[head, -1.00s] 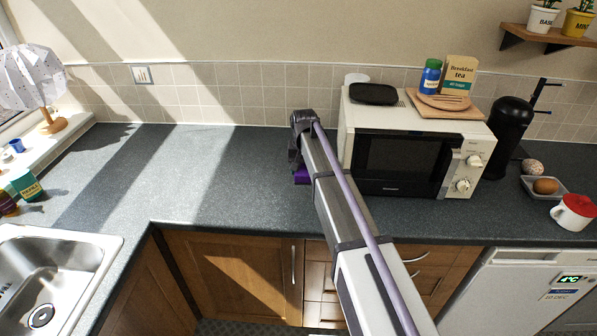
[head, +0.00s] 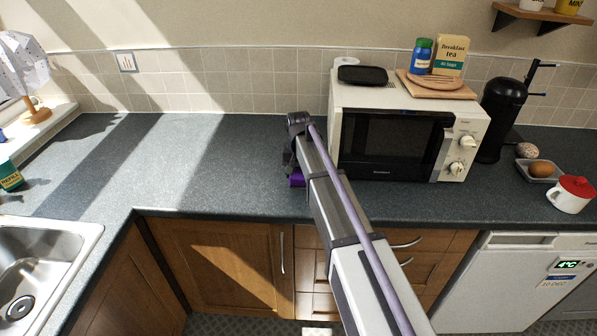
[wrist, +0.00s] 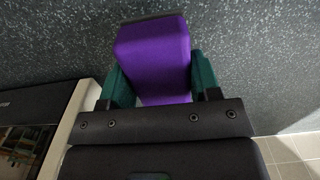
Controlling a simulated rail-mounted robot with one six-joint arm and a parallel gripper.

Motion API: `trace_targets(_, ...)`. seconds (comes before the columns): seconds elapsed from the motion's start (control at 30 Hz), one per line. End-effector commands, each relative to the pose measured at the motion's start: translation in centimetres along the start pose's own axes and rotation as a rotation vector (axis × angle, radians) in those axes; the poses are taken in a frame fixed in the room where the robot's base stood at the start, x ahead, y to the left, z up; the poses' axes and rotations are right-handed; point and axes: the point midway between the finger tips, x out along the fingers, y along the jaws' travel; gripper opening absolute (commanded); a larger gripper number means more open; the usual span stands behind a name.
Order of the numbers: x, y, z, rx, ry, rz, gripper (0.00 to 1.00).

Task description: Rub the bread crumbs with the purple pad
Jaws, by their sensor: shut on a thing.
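The purple pad (wrist: 152,60) is held between the two teal fingers of my gripper (wrist: 160,80) in the wrist view. My gripper (head: 297,165) is shut on it, over the dark speckled worktop (head: 190,180) just left of the microwave. In the head view only a small part of the purple pad (head: 297,181) shows under the arm's end. I cannot tell whether the pad touches the worktop. I cannot make out bread crumbs in either view; the arm and pad hide part of the worktop.
The cream microwave (head: 465,122) stands close to the right of my gripper, with a dark flat item (head: 362,75) and a wooden board (head: 437,84) on top. A sink (head: 50,240) is at the left. The worktop between sink and microwave looks clear.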

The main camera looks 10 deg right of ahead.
Motion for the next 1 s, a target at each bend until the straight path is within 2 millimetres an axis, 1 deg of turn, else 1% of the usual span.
trace_targets(0.03, 1.0, 0.0, 0.0, 0.0, 0.0, 0.0, 0.38)
trace_targets(0.2, 2.3, 0.0, -0.1, 0.0, 0.0, 0.0, 0.38)
trace_targets(0.27, 1.8, -0.1, -0.9, -0.001, 0.0, 0.0, 0.38)
trace_targets(0.9, 1.8, -0.5, -6.6, -0.006, 0.0, 0.0, 0.38)
trace_targets(0.97, 1.8, -0.5, -7.1, -0.006, 0.0, 0.0, 0.38)
trace_targets(1.0, 1.8, -0.5, -6.5, -0.007, 0.0, 0.0, 0.38)
